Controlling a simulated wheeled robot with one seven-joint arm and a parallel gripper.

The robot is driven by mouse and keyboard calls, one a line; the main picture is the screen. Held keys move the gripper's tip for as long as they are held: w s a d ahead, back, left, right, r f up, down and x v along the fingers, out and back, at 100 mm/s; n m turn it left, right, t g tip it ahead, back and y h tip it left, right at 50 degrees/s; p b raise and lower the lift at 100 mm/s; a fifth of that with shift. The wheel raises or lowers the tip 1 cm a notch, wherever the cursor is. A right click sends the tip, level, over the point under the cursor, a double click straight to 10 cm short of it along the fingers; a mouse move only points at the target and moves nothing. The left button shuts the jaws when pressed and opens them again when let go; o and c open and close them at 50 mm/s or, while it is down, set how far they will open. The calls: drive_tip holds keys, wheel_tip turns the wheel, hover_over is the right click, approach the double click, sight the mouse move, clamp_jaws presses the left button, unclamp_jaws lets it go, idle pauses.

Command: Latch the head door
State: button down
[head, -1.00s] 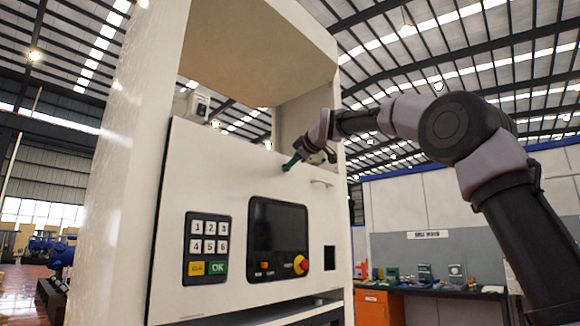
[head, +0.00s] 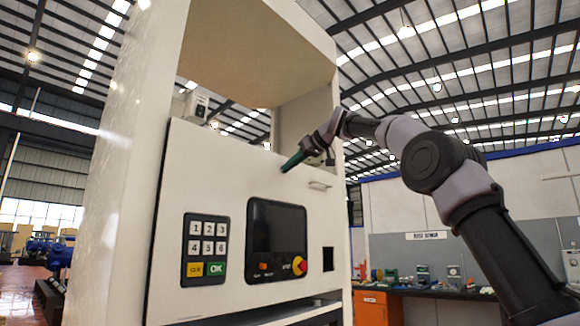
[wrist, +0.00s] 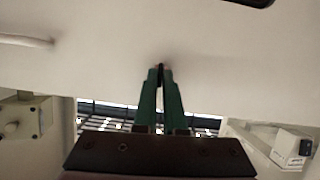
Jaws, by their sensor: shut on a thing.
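The head door (head: 215,170) is the large white front panel of the dispenser, carrying a keypad and a screen. It stands upright beneath the cabinet's open upper bay. My gripper (head: 286,169) is at the door's upper right part, its green fingers slanting down to the door face. In the wrist view my gripper (wrist: 161,70) has its fingers nearly together, shut on a small dark part at the door face. That part is mostly hidden between the fingertips, so I cannot tell its shape. A white bar handle (head: 319,185) is on the door below and right of the fingers.
The keypad (head: 205,249), dark screen (head: 276,236) and red-yellow knob (head: 300,265) sit lower on the door. A grey block (wrist: 22,119) and a small white box (wrist: 292,146) show past the door's edge. A workbench (head: 430,291) stands at the right.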

drive_tip(key=shift+f+m+g, duration=0.1)
drive_tip(key=shift+m+g, duration=0.2)
idle(0.4)
drive_tip(key=c, duration=1)
unclamp_jaws()
drive_tip(key=shift+w, duration=0.1)
drive_tip(key=v, duration=1.1)
drive_tip(key=shift+f, duration=0.1)
